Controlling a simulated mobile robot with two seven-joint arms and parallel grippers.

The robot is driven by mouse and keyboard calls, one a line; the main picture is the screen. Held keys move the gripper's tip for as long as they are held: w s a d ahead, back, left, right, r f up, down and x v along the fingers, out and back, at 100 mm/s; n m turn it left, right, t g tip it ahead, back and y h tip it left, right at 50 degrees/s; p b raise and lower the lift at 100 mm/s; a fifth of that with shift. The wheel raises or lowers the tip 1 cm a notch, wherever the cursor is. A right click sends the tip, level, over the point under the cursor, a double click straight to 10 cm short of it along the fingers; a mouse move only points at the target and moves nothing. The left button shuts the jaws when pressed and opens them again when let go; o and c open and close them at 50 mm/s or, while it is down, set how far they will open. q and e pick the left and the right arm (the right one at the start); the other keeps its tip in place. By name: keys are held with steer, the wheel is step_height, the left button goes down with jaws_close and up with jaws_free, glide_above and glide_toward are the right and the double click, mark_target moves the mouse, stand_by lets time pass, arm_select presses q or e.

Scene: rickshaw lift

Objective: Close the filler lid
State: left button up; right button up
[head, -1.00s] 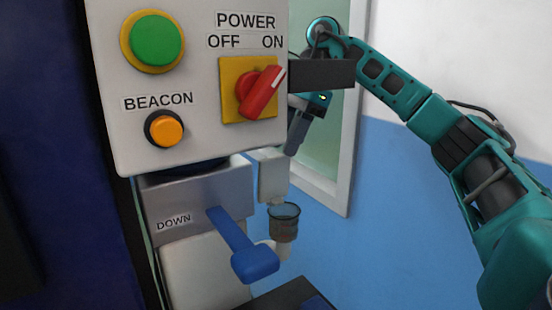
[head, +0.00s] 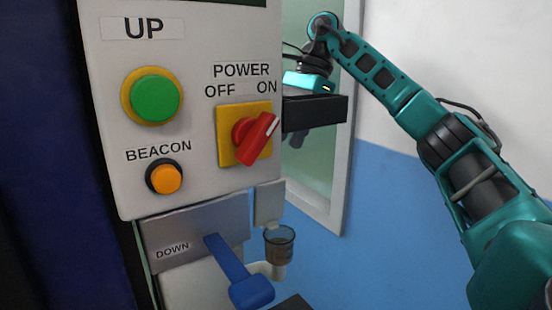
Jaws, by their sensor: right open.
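A small brownish see-through filler cup (head: 279,245) sits on a pale fitting low on the right side of the control unit. A pale grey flat piece (head: 269,204), which looks like the filler lid, stands upright just above the cup, and the cup's mouth looks uncovered. My right gripper (head: 322,140) is behind the black box on the panel's right side, above and apart from the lid and cup. The box hides much of it. Its dark fingers show only dimly below the box, open, with nothing seen between them. My left gripper is not in view.
The control panel (head: 195,185) carries a green UP button (head: 155,97), a red power switch (head: 256,138) turned towards ON and an orange beacon button (head: 166,178). A blue DOWN lever (head: 238,272) juts out near the cup. The black box (head: 314,113) juts right.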

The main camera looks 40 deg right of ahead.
steer(key=r+p, duration=0.1)
steer(key=r, duration=0.1)
glide_toward(269, 203)
steer(key=x, duration=0.6)
steer(key=shift+w+a, duration=0.3)
steer(key=shift+a, duration=0.2)
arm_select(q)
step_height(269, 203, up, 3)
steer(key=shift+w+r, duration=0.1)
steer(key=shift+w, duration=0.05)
arm_select(e)
steer(key=shift+g, duration=0.3)
steer(key=c, duration=0.8)
jaws_close()
